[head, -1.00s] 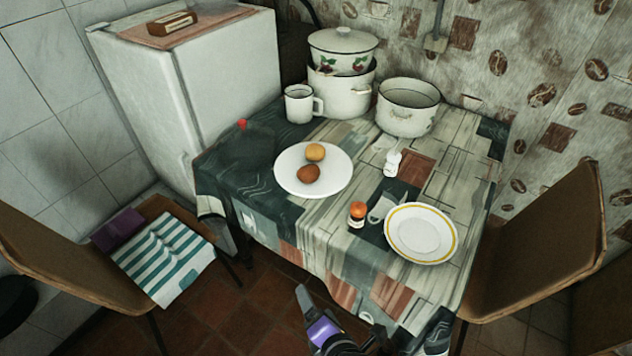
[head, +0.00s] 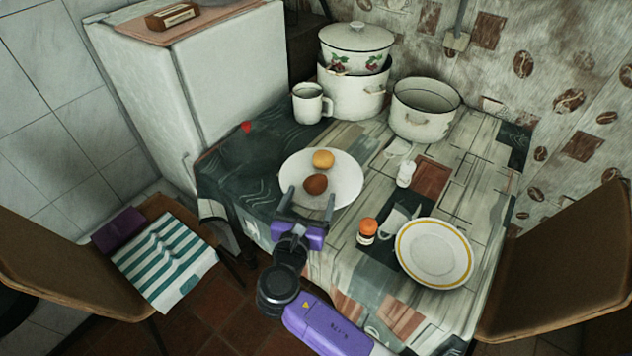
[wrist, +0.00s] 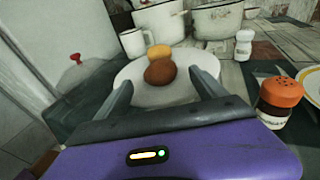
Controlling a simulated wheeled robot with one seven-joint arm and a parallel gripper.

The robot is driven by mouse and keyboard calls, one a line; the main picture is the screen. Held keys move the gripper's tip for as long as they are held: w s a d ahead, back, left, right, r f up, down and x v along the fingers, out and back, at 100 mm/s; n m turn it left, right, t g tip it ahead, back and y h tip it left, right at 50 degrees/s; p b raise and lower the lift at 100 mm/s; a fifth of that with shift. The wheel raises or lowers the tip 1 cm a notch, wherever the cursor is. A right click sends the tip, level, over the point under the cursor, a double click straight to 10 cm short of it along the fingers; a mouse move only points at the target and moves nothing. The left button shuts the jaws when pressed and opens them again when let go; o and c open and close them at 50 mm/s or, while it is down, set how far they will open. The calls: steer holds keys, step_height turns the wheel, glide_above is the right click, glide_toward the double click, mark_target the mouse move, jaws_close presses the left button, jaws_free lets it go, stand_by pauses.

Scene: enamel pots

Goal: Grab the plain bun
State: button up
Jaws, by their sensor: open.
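A white plate (head: 345,190) on the table holds two buns. The nearer bun (head: 316,184) is darker brown and the farther bun (head: 323,159) is paler and golden. I cannot tell for sure from their surfaces which one is plain. My gripper (head: 309,198) is open and empty at the near edge of the plate, its fingers pointing toward the brown bun. In the wrist view the brown bun (wrist: 160,72) lies ahead between the two fingers, apart from both, and partly covers the golden bun (wrist: 160,51).
A jar with an orange lid (head: 367,231) and a yellow-rimmed plate (head: 434,252) stand to the right. A white shaker (head: 405,174) is right of the plate. A mug (head: 309,104), stacked pots (head: 357,92) and an open pot (head: 424,107) stand behind.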

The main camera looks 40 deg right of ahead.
mark_target(313, 191)
steer(key=shift+x, duration=1.85)
steer(key=c, duration=1.1)
steer(key=shift+o, duration=0.2)
steer(key=shift+r, duration=0.1)
step_height(313, 191, up, 19)
steer(key=p, duration=0.2)
